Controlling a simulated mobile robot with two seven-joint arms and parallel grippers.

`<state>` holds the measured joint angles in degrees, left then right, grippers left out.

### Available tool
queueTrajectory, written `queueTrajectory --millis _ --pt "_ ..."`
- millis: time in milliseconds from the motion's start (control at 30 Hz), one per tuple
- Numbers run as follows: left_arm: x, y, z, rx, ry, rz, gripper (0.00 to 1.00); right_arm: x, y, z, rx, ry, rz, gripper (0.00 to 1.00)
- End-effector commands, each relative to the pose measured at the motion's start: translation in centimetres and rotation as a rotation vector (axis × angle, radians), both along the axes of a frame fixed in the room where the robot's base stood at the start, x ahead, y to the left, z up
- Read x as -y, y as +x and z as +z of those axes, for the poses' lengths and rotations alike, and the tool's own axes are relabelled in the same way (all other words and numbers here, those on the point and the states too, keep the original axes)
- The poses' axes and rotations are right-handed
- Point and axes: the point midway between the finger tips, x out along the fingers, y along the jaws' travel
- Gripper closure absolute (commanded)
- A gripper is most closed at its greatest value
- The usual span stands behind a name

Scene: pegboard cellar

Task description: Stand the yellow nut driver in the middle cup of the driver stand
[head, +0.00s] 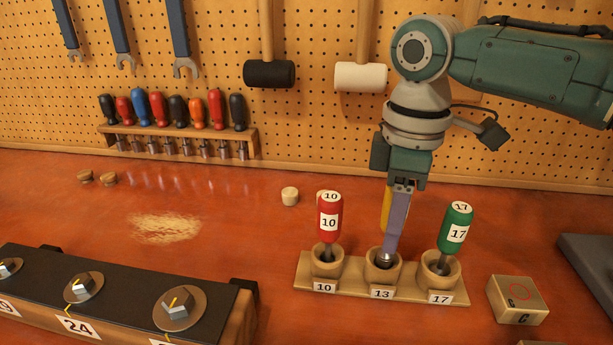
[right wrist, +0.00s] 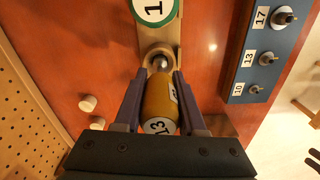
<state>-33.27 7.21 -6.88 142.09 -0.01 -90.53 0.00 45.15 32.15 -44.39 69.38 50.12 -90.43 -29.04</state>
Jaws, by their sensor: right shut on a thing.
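The yellow nut driver (head: 386,208) is mostly hidden behind a purple finger of my right gripper (head: 394,240). The right wrist view shows its yellow handle (right wrist: 158,103), marked 13, between the two fingers (right wrist: 157,82), which are shut on it. It points down, and its metal end is at the mouth of the middle cup (head: 371,272); how deep it sits I cannot tell. The wooden driver stand (head: 462,295) has cups labelled 10, 13 and 17. A red driver (head: 329,222) leans slightly in the left cup and a green one (head: 456,228) in the right. My left gripper is not in view.
A wooden block marked C (head: 517,299) stands right of the stand. A small wooden plug (head: 290,196) is behind the stand. A rack of drivers (head: 180,133) and mallets hang on the pegboard.

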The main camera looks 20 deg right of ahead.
Motion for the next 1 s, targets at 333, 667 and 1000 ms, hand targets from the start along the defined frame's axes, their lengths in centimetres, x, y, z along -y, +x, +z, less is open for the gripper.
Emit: queueTrajectory --millis 333,667,1000 --pt "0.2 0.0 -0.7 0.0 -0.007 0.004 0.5 0.0 0.0 -1.2 0.0 0.001 0.0 1.0" --pt "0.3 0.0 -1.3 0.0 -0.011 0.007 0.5 0.0 0.0 -2.3 0.0 0.0 0.0 1.0" --pt "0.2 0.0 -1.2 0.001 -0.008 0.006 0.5 0.0 0.0 -2.2 0.0 0.0 0.0 0.49"
